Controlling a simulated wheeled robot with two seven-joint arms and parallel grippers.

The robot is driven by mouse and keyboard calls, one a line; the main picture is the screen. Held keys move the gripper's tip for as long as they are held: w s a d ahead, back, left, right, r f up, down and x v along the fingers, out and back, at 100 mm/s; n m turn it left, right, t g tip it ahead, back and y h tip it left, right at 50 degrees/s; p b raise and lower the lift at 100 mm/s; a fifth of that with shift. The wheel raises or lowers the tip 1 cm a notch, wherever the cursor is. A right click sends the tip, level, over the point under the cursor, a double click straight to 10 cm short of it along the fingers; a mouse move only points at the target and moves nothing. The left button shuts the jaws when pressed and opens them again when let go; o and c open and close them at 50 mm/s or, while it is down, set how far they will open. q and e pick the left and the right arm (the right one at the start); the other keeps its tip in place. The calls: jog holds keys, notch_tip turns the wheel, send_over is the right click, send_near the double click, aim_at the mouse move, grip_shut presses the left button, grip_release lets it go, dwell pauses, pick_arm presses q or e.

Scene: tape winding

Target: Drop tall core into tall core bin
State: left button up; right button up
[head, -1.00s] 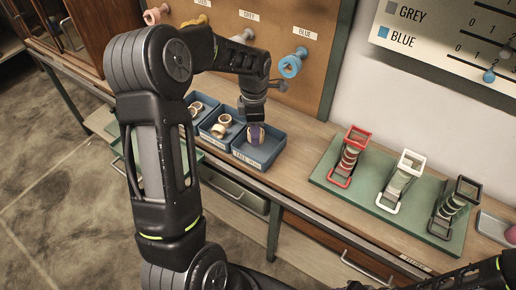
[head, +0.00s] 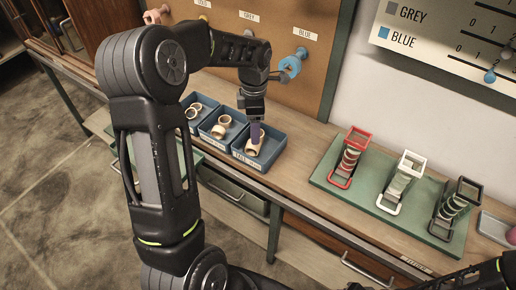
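The tall core bin (head: 277,150) is the rightmost of three blue bins on the bench. A tan core (head: 250,150) lies tilted inside it. My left gripper (head: 256,143) points down into this bin, with its purple finger right at or just above the core. I see the fingers nearly edge-on, so the gap between them and any contact with the core cannot be made out. My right gripper is out of view; only parts of my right arm show along the bottom edge.
Two more blue bins (head: 236,122) with tan cores stand to the left. Pegs, one with a blue roll (head: 290,66), stick out of the brown board behind. A green mat (head: 325,172) with red, white and black holders lies to the right. Bare bench separates bins and mat.

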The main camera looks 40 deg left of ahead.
pick_arm(q)
notch_tip(320, 180, up, 5)
jog(key=shift+r, duration=0.1)
jog(key=shift+s, duration=0.1)
dwell(0.9)
